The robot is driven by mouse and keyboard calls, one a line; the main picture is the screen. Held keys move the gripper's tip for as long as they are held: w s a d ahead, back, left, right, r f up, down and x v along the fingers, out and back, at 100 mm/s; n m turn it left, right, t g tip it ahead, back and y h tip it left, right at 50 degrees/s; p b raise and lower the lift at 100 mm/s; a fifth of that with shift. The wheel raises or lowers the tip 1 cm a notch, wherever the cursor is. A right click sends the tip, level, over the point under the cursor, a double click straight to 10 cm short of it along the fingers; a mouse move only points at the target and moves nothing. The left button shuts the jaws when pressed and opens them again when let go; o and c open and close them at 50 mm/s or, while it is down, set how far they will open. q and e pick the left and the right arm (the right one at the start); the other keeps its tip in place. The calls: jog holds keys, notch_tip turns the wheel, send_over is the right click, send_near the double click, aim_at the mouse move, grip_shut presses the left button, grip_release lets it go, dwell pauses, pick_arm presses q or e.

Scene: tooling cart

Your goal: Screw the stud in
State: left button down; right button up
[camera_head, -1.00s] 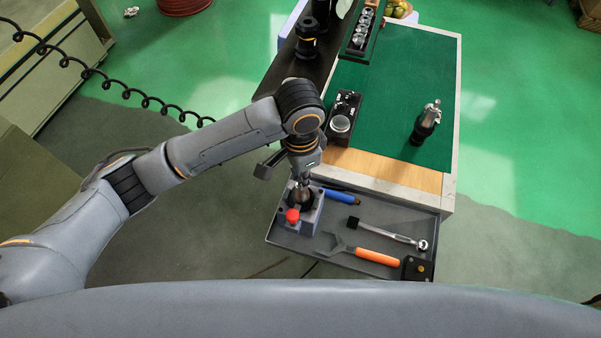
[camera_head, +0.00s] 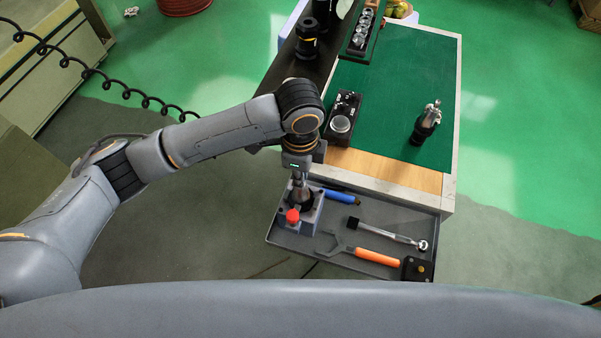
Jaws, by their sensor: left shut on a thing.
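A grey-blue clamping fixture (camera_head: 313,216) with a red knob (camera_head: 292,216) stands at the left end of the open drawer. A tool holder (camera_head: 302,195) stands upright in the fixture, its metal cone pointing up. My left gripper (camera_head: 299,176) points down over the cone's top and is shut on the stud there. The stud and the fingertips are mostly hidden by the gripper body, so thread depth cannot be told. My right gripper is not in view.
The drawer (camera_head: 335,262) also holds a blue-handled tool (camera_head: 343,196), a ratchet (camera_head: 390,234), an orange-handled spanner (camera_head: 377,257) and a black block (camera_head: 417,269). A black box (camera_head: 343,117) is close beside my left wrist.

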pick_arm(q)
jog(key=m, duration=0.3)
jog(key=shift+m, duration=0.4)
jog(key=c, duration=1.3)
grip_release()
jog(key=shift+o, duration=0.2)
